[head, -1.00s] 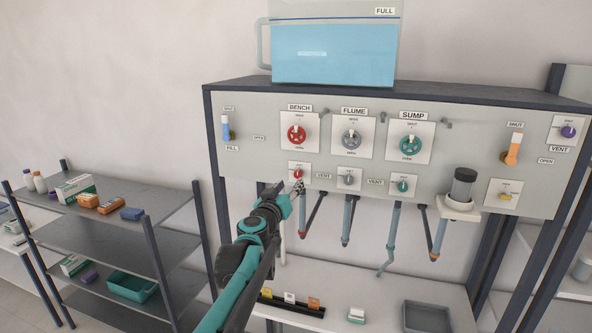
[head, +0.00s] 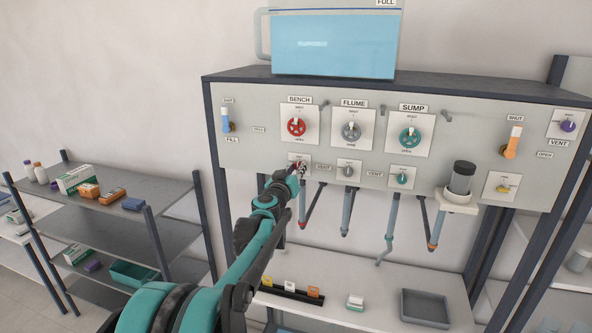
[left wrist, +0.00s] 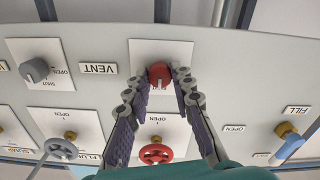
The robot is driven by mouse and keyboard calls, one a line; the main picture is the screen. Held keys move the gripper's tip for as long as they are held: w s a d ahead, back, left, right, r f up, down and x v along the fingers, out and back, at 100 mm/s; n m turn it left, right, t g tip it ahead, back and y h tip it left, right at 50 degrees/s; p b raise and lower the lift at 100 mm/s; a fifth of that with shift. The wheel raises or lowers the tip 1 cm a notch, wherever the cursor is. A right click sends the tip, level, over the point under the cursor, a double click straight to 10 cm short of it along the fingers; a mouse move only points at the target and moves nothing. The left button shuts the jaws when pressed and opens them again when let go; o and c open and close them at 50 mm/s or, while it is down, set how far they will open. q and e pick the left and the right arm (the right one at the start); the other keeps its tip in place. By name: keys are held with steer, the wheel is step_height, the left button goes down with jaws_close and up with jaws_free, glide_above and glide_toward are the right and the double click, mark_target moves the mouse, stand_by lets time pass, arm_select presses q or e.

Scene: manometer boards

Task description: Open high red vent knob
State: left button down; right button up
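The small red vent knob (left wrist: 160,74) sits on a white plate in the left wrist view, which shows the panel upside down. A VENT label (left wrist: 98,69) is beside it. My left gripper (left wrist: 160,70) is open, with one fingertip on each side of the knob and a small gap apparent at each side. In the head view my left gripper (head: 299,168) is at the small plate below the BENCH wheel and mostly hides the knob. The lettering by the knob is partly covered, so its setting is hard to read. My right gripper is not in view.
The red BENCH wheel (head: 296,127) is just above the gripper. A grey vent knob (head: 347,170) and a teal one (head: 402,179) sit to the right. Pipes hang below the panel. A blue-handled FILL valve (head: 227,121) is to the left.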

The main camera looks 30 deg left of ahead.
arm_select(q)
steer(key=shift+n, duration=0.4)
steer(key=n+b, duration=0.2)
steer(key=shift+f+n, duration=0.1)
steer(key=shift+n, duration=0.3)
steer(key=n+b, duration=0.2)
steer(key=n, duration=0.3)
steer(key=n+b, duration=0.1)
steer(key=n, duration=0.4)
steer(key=shift+n+b, duration=0.6)
steer(key=shift+n, duration=1.6)
steer(key=c, duration=1.3)
jaws_free()
